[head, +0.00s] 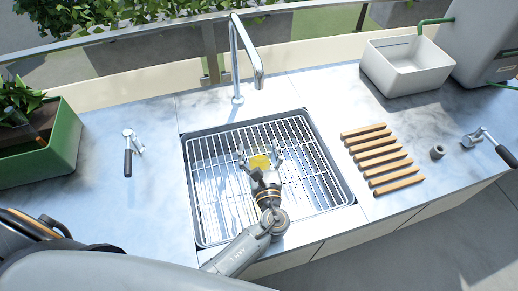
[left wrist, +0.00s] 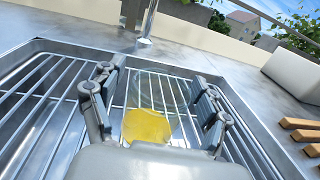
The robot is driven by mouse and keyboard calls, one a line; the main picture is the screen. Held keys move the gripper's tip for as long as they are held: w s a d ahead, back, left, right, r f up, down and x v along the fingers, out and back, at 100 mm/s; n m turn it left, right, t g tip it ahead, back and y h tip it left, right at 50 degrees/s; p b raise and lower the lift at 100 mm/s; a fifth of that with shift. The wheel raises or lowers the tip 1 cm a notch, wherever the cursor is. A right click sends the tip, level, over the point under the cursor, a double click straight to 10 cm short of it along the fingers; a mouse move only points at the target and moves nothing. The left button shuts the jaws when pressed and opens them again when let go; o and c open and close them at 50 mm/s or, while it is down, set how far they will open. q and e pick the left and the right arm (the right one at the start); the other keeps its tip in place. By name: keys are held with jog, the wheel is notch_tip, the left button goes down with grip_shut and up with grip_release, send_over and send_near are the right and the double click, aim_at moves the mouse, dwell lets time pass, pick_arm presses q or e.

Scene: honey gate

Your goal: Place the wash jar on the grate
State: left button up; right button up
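A yellow, round-looking piece (head: 260,161), likely the wash jar or its contents, is at the grate in the middle of the sink. In the left wrist view the yellow patch (left wrist: 146,126) lies low between the fingers, its lower part hidden by my gripper's palm. The wire grate (head: 215,189) spans the sink basin. My left gripper (head: 261,149) is over the grate, its fingers spread on either side of the yellow piece, with gaps showing in the wrist view (left wrist: 155,95). My right gripper is not in view.
A tall faucet (head: 247,52) stands behind the sink. Wooden slats (head: 380,157), a small grey cylinder (head: 437,152) and a white bin (head: 408,65) are to the right. A lever tap (head: 129,150) and green planter (head: 62,145) are to the left.

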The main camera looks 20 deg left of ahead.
pick_arm(q)
jog(key=shift+s+d+r, duration=0.1)
jog(key=shift+r, duration=0.15)
jog(key=shift+s+d+f, duration=0.1)
jog(key=shift+s+d, duration=0.05)
jog(key=shift+s, duration=0.05)
jog(key=b+v, duration=0.2)
jog(key=v, duration=0.8)
jog(key=shift+s, duration=0.25)
jog(key=shift+s+d, duration=0.25)
jog(key=shift+s, duration=0.15)
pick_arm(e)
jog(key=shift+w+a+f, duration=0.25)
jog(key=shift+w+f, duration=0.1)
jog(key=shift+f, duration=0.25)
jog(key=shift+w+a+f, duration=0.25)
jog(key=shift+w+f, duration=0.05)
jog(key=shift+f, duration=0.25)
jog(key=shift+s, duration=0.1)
